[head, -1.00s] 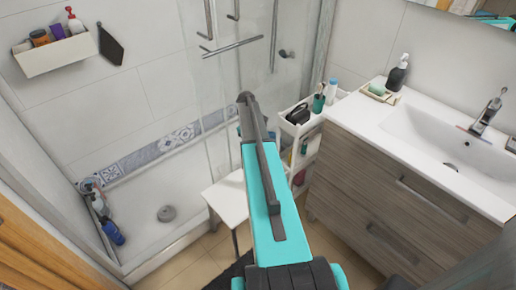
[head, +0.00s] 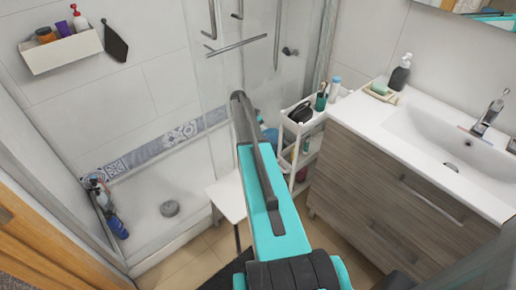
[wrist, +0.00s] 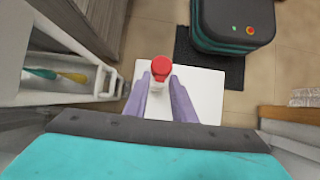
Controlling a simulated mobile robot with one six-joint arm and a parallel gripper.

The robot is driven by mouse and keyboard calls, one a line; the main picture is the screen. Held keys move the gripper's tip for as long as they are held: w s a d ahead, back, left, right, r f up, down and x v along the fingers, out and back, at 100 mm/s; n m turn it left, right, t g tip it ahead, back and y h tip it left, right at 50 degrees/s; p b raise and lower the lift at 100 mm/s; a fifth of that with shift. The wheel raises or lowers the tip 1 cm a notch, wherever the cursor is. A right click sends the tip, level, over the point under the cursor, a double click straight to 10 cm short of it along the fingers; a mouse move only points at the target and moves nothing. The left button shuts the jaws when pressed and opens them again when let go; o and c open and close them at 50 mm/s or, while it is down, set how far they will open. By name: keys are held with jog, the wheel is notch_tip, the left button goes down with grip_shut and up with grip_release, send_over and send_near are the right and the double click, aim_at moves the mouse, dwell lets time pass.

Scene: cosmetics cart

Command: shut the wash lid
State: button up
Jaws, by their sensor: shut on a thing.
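A red lid (wrist: 161,68) tops a small whitish bottle (wrist: 158,88) in the wrist view. My gripper (wrist: 161,82) has its two purple-grey fingers on either side of the bottle, shut on it. Beneath shows a white stool top (wrist: 206,92); I cannot tell whether the bottle touches it. The lid looks to be on top of the bottle, but I cannot tell if it is fully shut. In the head view my arm hides the gripper and the bottle. The stool (head: 229,196) shows there partly, left of my arm.
A white cart (head: 301,128) with toiletries stands right of my arm, beside the wooden vanity (head: 375,175). A shower tray (head: 160,230) with glass panels lies to the left. In the wrist view a dark rounded case (wrist: 235,25) stands on a dark mat beyond the stool.

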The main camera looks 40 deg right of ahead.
jog(key=o, duration=1.1)
jog(key=shift+c, duration=0.2)
jog(key=shift+r, duration=0.1)
jog(key=r, duration=0.1)
jog(key=r+b, duration=0.1)
jog(key=s+r, duration=0.1)
jog(key=shift+a+r+b, duration=0.2)
jog(key=shift+a+b, duration=0.15)
jog(key=shift+a, duration=0.05)
jog(key=s+a+r+b, duration=0.1)
jog(key=s+a+b, duration=0.2)
jog(key=s+a, duration=0.6)
jog(key=shift+s+r, duration=0.25)
jog(key=shift+s, duration=1.1)
jog(key=shift+c, duration=0.2)
